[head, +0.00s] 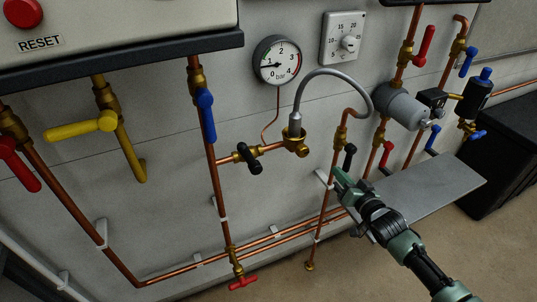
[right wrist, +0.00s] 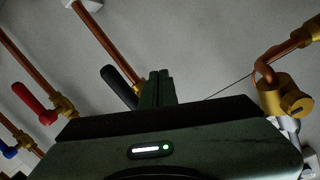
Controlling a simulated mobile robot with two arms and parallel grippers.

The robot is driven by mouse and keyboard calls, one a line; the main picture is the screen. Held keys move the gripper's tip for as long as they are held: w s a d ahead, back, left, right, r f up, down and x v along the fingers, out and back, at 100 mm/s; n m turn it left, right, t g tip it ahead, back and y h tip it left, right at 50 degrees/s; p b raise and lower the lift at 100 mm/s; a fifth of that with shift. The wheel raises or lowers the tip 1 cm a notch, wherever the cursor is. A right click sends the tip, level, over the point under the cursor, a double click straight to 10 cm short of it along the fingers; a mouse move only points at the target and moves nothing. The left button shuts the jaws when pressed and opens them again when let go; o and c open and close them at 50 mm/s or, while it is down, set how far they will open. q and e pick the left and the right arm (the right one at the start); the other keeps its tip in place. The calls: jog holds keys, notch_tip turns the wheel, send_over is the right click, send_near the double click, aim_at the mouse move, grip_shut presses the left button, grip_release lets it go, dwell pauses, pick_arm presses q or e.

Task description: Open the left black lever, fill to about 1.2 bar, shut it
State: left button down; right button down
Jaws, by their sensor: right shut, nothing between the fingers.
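The left black lever (head: 249,158) sits on a brass valve on the short pipe below the gauge; its handle points steeply down, across the pipe. A grey hose arches from this fitting to the right. The round pressure gauge (head: 277,60) has its needle pointing left, low on the scale; the exact value is too small to read. A second black lever (head: 349,157) is on the pipe to the right. My right gripper (head: 340,177) is shut and empty, just below that lever; the lever (right wrist: 118,88) also shows beside the fingers in the right wrist view. My left gripper is out of view.
A blue lever (head: 206,114), yellow lever (head: 80,127) and red tap (head: 243,283) are on the left pipes. Red (head: 387,154) and blue levers stand right of my gripper, above a grey shelf (head: 440,185).

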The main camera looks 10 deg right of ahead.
aim_at(249, 158)
notch_tip(249, 158, up, 8)
jog(key=a+m+g+y, duration=0.1)
jog(key=m, duration=0.2)
jog(key=s+a+r+n+g+y+p, duration=0.1)
jog(key=s+a+r+g+y+p, duration=0.1)
jog(key=s+a+r+g+y, duration=0.7)
jog(key=w+a+t+h+p, duration=0.1)
jog(key=a+p, duration=0.2)
jog(key=a, duration=0.3)
jog(key=w+a+f+t+h+p, duration=0.1)
jog(key=w+a+t+p, duration=0.1)
jog(key=a, duration=0.5)
jog(key=shift+w+a+t+p, duration=0.2)
jog(key=shift+t+p, duration=0.1)
jog(key=shift+p, duration=0.1)
